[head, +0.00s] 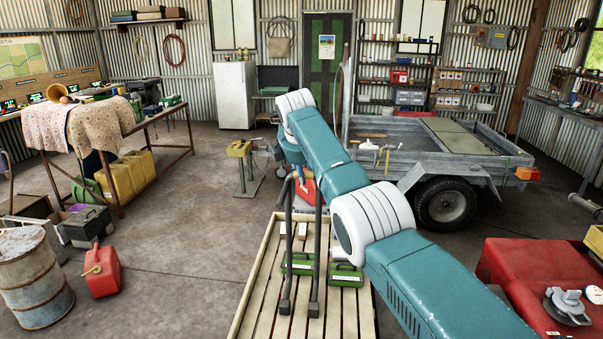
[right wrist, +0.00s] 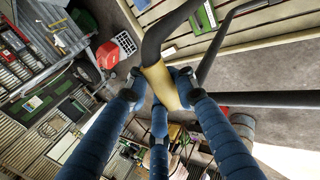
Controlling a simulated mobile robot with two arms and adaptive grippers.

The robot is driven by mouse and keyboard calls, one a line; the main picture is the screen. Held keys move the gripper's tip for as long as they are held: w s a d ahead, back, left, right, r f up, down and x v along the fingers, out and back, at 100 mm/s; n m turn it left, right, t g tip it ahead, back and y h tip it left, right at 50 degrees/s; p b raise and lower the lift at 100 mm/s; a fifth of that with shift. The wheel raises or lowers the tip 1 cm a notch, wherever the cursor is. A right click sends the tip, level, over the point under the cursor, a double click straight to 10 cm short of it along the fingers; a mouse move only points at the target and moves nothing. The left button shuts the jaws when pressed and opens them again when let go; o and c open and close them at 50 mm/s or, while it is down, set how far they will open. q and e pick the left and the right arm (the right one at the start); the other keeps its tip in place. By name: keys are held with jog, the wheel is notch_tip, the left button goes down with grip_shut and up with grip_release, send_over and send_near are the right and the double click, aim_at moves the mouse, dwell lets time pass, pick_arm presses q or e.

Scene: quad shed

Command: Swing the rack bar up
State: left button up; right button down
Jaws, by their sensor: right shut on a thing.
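The rack bar (head: 318,240) is a dark tubular frame. Its two legs rise from feet on the wooden slatted rack (head: 247,290), and it looks roughly upright in the head view. In the right wrist view a dark tube of the bar (right wrist: 168,32) bends into a tan-yellow sleeve. My right gripper (right wrist: 160,88) has its blue fingers closed around that sleeve. In the head view my teal right arm reaches from the lower right to the bar's top and hides part of the gripper. My left gripper is in neither view.
Green boxes (head: 345,275) lie on the slats. A red object (head: 305,191) is behind the bar. A trailer (head: 400,170) stands behind right, and a vise stand (head: 240,165) behind left. A red fuel can (head: 101,271) and rusty drum (head: 32,280) are left. Floor between is clear.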

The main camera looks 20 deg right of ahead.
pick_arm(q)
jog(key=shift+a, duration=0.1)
pick_arm(e)
jog(key=shift+s+f, duration=0.2)
jog(key=shift+f, duration=0.05)
jog(key=c, duration=1.5)
grip_release()
jog(key=shift+o, duration=0.2)
jog(key=shift+w, duration=0.15)
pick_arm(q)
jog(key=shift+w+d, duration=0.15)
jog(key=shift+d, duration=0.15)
pick_arm(e)
jog(key=v, duration=1.2)
jog(key=shift+f, duration=0.1)
